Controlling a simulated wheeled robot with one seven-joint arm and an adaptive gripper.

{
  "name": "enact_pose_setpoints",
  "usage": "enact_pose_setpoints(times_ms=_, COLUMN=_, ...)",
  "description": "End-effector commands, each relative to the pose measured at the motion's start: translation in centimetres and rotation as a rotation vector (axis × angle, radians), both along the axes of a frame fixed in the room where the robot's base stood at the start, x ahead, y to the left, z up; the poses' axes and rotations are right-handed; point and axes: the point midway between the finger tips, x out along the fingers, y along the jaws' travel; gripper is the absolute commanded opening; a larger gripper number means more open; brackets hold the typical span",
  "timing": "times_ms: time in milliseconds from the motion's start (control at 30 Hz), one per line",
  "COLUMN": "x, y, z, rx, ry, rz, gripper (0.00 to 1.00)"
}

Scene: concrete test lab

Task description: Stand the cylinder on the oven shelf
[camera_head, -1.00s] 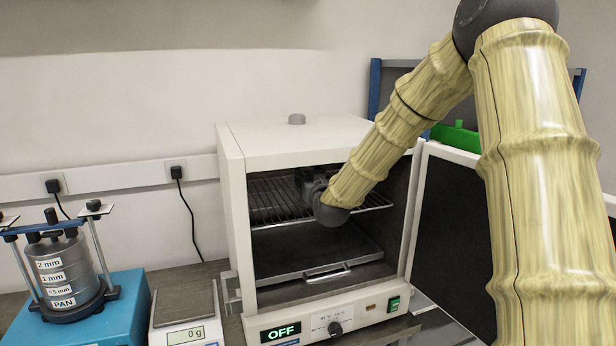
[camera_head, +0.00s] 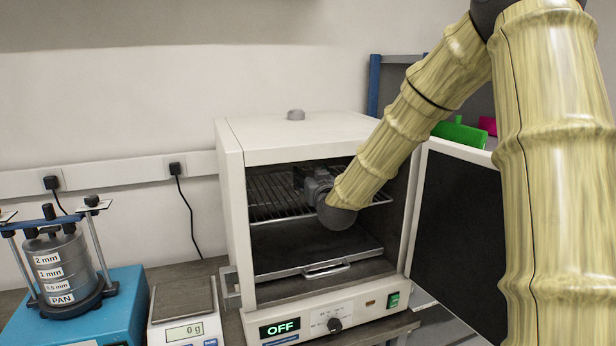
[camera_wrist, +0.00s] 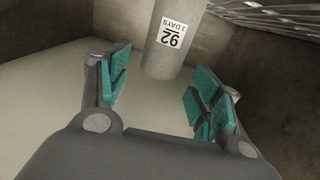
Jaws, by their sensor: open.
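The grey cylinder (camera_wrist: 176,40) with a white "92 3 DAYS" label, upside down in the wrist view, is just beyond my fingers and apart from them. One end shows; the other runs out of the top of the frame, so I cannot tell what it rests on. My gripper (camera_wrist: 163,75) is open, teal pads on both sides, nothing between them. In the head view my gripper (camera_head: 311,182) is inside the oven (camera_head: 232,200), at the wire shelf's (camera_head: 270,200) level; the cylinder is hidden there. The shelf also shows in the wrist view (camera_wrist: 270,17).
The oven door (camera_head: 450,220) stands open at the right. A metal tray (camera_head: 290,258) lies below the shelf. A scale (camera_head: 185,300) and a sieve stack (camera_head: 60,270) on a blue base stand left of the oven. A green object (camera_head: 460,133) is behind the door.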

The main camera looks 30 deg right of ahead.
Motion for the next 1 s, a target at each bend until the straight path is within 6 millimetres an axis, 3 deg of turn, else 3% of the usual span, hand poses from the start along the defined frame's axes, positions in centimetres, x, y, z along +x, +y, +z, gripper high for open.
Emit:
enact_pose_setpoints(times_ms=300, x=-5.0, y=1.8, z=-0.1, rx=0.0, ry=-0.001, rz=0.0, gripper=0.65)
enact_pose_setpoints(times_ms=500, x=-6.9, y=2.4, z=0.0, rx=-0.001, ry=-0.002, rz=-0.001, gripper=0.65)
enact_pose_setpoints(times_ms=1000, x=-7.5, y=2.6, z=-0.2, rx=0.0, ry=0.003, rz=0.001, gripper=0.65)
